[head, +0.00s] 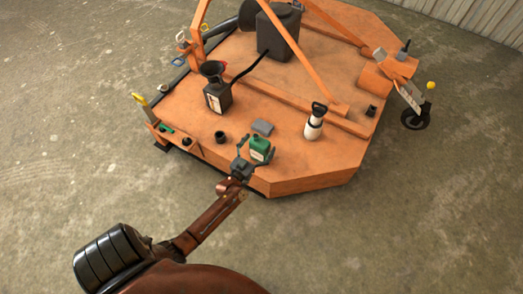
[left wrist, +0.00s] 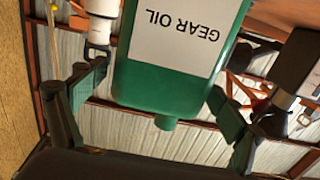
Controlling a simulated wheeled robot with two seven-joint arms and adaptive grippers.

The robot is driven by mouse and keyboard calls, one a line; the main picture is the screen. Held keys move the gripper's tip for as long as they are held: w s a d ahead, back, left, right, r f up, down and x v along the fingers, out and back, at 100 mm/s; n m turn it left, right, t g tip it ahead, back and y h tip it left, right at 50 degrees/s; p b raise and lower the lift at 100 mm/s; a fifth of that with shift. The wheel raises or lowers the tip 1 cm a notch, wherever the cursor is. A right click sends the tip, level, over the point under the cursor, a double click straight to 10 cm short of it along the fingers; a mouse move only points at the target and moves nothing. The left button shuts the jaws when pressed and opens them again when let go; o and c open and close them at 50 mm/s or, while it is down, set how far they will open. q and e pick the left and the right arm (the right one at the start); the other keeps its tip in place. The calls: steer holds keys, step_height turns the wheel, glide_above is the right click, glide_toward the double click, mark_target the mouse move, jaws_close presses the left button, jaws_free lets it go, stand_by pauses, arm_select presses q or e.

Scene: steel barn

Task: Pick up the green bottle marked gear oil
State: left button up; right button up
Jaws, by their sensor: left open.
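The green gear oil bottle (head: 260,146) stands upright near the front edge of the orange deck (head: 290,180). In the left wrist view the bottle (left wrist: 185,75) fills the upper middle, upside down, with its white GEAR OIL label readable and its green cap toward the palm. My left gripper (head: 256,156) is open at the bottle, with one finger on each side. A gap shows between the bottle and the finger on the left of the wrist view; whether the other finger touches it I cannot tell. My right gripper is not in view.
A small black cup (head: 220,137) and a grey block (head: 263,128) lie near the bottle. A black jug with a funnel (head: 218,97) stands behind left. Orange frame bars cross the deck behind.

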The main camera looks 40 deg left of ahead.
arm_select(q)
steer(key=shift+c, duration=0.4)
steer(key=c, duration=2.1)
steer(key=shift+r, duration=0.15)
